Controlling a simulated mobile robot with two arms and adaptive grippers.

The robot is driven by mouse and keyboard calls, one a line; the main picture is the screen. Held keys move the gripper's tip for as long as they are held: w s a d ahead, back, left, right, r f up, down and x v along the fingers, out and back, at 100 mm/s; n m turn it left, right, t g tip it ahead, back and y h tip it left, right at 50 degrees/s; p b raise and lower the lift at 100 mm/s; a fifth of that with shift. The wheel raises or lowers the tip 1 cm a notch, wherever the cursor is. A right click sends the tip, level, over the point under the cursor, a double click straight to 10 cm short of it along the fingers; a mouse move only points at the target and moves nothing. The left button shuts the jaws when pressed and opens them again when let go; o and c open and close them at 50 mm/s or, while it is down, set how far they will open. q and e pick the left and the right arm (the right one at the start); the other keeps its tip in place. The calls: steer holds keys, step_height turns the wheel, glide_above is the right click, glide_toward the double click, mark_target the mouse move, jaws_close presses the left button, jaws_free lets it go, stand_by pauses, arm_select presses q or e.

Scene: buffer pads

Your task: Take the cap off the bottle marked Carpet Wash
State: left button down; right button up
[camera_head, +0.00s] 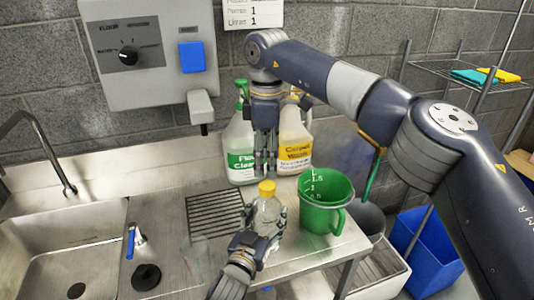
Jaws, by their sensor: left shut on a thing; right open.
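The bottle marked Carpet Wash (295,139), with a yellow label, stands upright at the back of the counter. Its top is partly hidden by my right arm. My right gripper (265,170) is open and points down in front of the two large bottles, left of the Carpet Wash label and just above a small clear bottle (269,212). That bottle has a yellow cap (267,188); no label on it can be read. My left gripper (264,222) is shut around its body and holds it roughly upright, low in the middle of the view.
A white bottle with a green label (240,161) stands left of the Carpet Wash bottle. A green measuring jug (322,205) stands right of the small bottle. A drain grid (214,214) and sink (65,245) lie left. A dispenser (150,50) hangs above.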

mark_target(267, 185)
step_height(267, 185, down, 7)
steer(key=shift+f, duration=0.15)
stand_by(0.4)
